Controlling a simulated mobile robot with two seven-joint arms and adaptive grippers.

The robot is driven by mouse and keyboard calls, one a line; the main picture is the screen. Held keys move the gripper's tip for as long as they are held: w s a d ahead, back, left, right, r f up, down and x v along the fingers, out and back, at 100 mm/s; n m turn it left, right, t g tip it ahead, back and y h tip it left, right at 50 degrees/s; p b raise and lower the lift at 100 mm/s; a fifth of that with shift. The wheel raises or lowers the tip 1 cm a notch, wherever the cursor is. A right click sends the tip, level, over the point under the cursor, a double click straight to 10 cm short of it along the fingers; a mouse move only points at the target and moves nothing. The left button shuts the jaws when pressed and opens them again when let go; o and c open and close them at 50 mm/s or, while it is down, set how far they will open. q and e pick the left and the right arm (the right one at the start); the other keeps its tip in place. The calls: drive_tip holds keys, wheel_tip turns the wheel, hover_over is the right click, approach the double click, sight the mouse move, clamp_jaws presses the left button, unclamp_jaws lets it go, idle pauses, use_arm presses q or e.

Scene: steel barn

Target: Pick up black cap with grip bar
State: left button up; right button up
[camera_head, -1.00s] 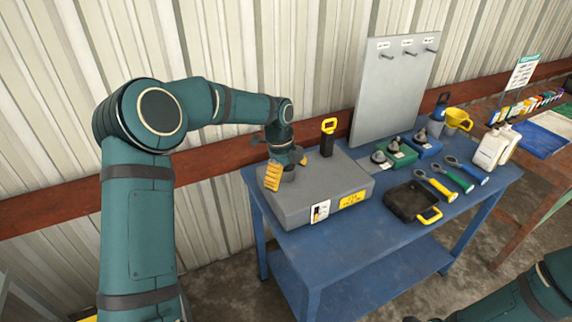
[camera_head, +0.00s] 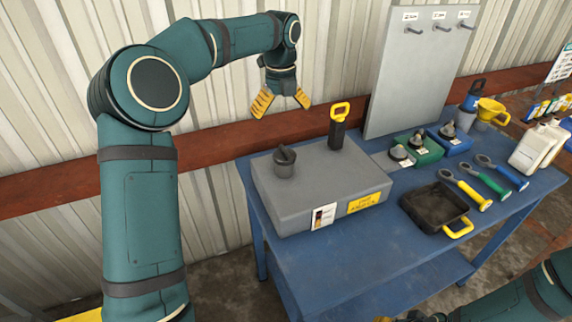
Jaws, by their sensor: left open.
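The black cap with grip bar (camera_head: 285,155) sits upright on a grey box (camera_head: 320,199), near its back left corner. It looks like a short dark cylinder with a raised bar on top. My left gripper (camera_head: 282,104) is open and empty, with yellow fingers pointing down. It hangs above and apart from the cap, in front of the wall. My right arm enters at the lower right, and only a sliver of its gripper (camera_head: 405,318) shows at the bottom edge, so its jaws are hidden.
A pegboard (camera_head: 405,80) rises behind.

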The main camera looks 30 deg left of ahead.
sight(284, 148)
use_arm(q)
drive_tip(key=f, duration=0.3)
drive_tip(key=f+b, duration=0.1)
drive_tip(key=f, duration=0.5)
drive_tip(key=shift+w+f+b, duration=0.2)
drive_tip(key=shift+w+b, duration=0.1)
drive_tip(key=f, duration=0.3)
drive_tip(key=f+b, duration=0.1)
drive_tip(key=f, duration=0.1)
drive_tip(key=shift+w, duration=0.35)
drive_tip(key=c, duration=1.1)
